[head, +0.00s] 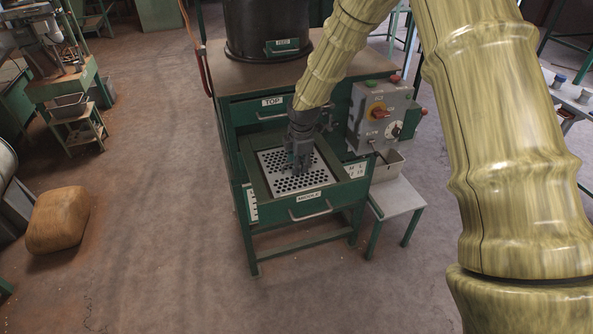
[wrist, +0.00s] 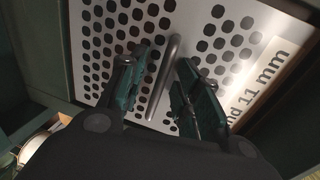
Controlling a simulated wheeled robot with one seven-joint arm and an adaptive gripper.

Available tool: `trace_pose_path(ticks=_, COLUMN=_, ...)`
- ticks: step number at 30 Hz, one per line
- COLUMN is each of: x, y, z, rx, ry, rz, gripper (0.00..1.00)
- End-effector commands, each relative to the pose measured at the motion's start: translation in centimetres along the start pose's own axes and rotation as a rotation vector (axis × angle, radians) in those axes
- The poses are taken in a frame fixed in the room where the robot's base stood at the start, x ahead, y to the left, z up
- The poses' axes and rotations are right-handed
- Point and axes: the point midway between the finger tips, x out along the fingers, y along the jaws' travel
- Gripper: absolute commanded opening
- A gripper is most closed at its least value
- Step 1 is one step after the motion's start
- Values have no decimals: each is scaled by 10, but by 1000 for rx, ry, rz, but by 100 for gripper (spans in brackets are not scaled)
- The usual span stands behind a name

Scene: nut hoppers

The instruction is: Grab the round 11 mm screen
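The screen (head: 313,180) is a pale metal plate with round dark holes, lying in the pulled-out drawer marked MIDDLE (head: 309,196). In the wrist view the screen (wrist: 225,32) fills the upper part, and its label (wrist: 262,85) reads "nd 11 mm", the rest hidden by a finger. A grey bar handle (wrist: 166,75) stands on the screen. My gripper (head: 300,168) is low over the screen. In the wrist view my gripper (wrist: 160,88) is open, with one finger on each side of the handle and gaps visible between fingers and bar.
The green drawer walls surround the screen closely. A TOP drawer (head: 272,102) sits above, shut, under a dark hopper (head: 265,28). Floor in front is clear.

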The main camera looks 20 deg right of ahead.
Motion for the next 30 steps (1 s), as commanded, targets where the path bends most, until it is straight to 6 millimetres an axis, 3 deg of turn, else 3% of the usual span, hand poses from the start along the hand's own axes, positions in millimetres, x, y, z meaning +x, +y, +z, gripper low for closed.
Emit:
trace_pose_path(ticks=2, x=0, y=0, z=0, rx=0, ry=0, rz=0, gripper=33)
trace_pose_path(ticks=6, x=0, y=0, z=0, rx=0, ry=0, rz=0, gripper=8)
trace_pose_path(ticks=8, x=0, y=0, z=0, rx=0, ry=0, rz=0, gripper=0)
trace_pose_path(ticks=23, x=-4, y=2, z=0, rx=0, ry=1, rz=2, gripper=0)
trace_pose_path(ticks=30, x=-27, y=7, z=0, rx=1, ry=2, rz=5, gripper=0)
